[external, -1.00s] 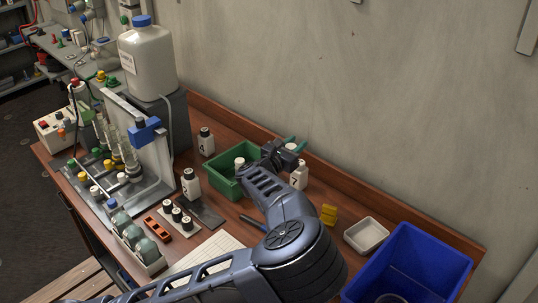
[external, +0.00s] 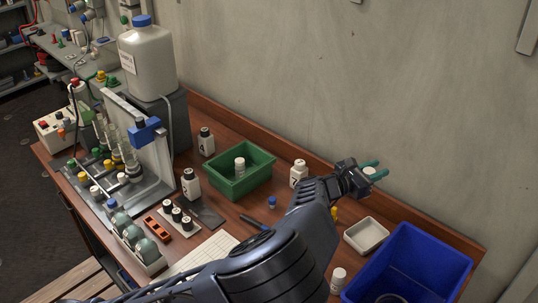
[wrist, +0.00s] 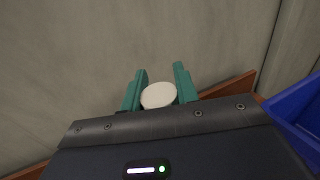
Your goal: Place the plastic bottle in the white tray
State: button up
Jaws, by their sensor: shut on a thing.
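My gripper (external: 371,168) is raised above the back of the bench near the wall, up and slightly right of the yellow block. Its green fingers are shut on a white, round-topped thing, likely the plastic bottle (wrist: 158,95); in the wrist view only its pale top shows between the fingertips. In the external view a small pale part of it (external: 369,171) shows between the fingers. The small white tray (external: 366,248) lies on the bench below my gripper, left of the blue bin. It looks empty.
A blue bin (external: 414,262) stands right of the tray. A green bin (external: 255,181) holds a white bottle (external: 239,166). A white bottle (external: 298,173) stands behind my arm, another (external: 338,278) near the front. A wooden ledge runs along the wall.

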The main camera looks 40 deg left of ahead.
jog(key=shift+m+h, duration=0.3)
jog(key=d+f, duration=0.1)
jog(key=f, duration=0.5)
jog(key=d+f, duration=0.1)
jog(key=f, duration=0.6)
jog(key=d+f, duration=0.1)
jog(key=f, duration=0.5)
jog(key=shift+s+f, duration=0.15)
jog(key=shift+f, duration=0.15)
jog(key=shift+f, duration=0.15)
jog(key=o, duration=0.9)
jog(key=shift+o, duration=0.2)
